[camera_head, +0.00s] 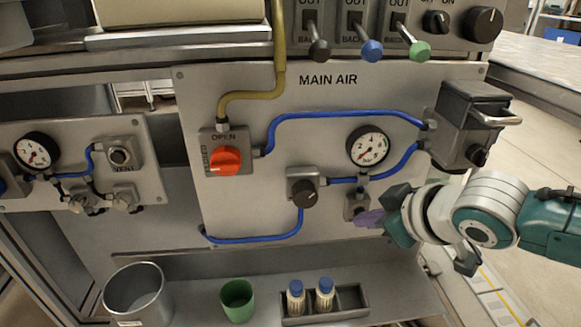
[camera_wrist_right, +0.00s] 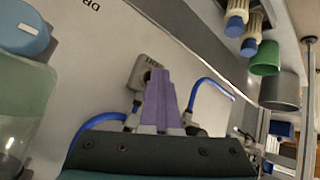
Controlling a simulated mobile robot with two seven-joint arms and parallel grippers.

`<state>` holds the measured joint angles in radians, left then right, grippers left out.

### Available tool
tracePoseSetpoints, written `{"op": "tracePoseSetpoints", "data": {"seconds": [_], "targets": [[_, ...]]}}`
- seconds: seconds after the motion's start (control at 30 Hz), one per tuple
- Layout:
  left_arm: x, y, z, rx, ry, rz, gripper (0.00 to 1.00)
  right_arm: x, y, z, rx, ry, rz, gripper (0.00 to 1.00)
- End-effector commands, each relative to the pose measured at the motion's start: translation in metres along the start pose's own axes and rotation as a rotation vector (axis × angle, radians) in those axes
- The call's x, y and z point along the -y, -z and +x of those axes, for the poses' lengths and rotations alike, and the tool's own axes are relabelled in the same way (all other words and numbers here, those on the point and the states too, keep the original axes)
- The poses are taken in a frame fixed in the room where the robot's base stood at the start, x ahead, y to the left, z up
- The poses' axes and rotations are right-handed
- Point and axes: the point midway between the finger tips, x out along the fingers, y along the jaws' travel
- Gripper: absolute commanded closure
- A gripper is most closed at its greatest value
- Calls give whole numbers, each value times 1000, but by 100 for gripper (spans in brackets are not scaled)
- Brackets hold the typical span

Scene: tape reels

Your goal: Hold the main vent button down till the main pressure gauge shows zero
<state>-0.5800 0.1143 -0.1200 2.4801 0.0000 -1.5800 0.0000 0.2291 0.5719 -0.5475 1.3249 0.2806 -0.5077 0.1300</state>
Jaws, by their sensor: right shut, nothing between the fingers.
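The main pressure gauge (camera_head: 369,147) is a round white dial under the MAIN AIR label; its red needle slants to the lower left, and the exact value is too small to read. Below it is the grey main vent block (camera_head: 355,206), which also shows in the wrist view (camera_wrist_right: 138,72). My right gripper (camera_head: 366,219) has purple fingers, shut and empty, with tips at the block's lower right. In the wrist view the fingers (camera_wrist_right: 158,88) overlap the block and partly hide its dark button; I cannot tell whether they touch it. My left gripper is out of view.
The panel carries a red valve handle (camera_head: 225,160), a black knob (camera_head: 304,193) and blue hoses. A second gauge (camera_head: 36,151) and vent button (camera_head: 120,156) are at left. Below stand a metal cup (camera_head: 137,296), a green cup (camera_head: 237,299) and a bottle rack (camera_head: 348,302).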

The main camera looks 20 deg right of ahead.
Motion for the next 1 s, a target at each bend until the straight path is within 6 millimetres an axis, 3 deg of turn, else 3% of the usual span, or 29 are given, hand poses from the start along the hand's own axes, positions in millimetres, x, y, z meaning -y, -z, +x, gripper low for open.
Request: {"op": "tracePoseSetpoints", "data": {"seconds": [0.37, 0.73, 1.0], "targets": [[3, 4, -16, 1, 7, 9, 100, 7, -5, -12, 1, 1, 1, 100], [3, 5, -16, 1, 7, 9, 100, 8, -8, -13, 0, 0, 0, 100], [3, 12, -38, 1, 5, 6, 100, 20, -18, -32, 2, 2, 2, 100]]}}
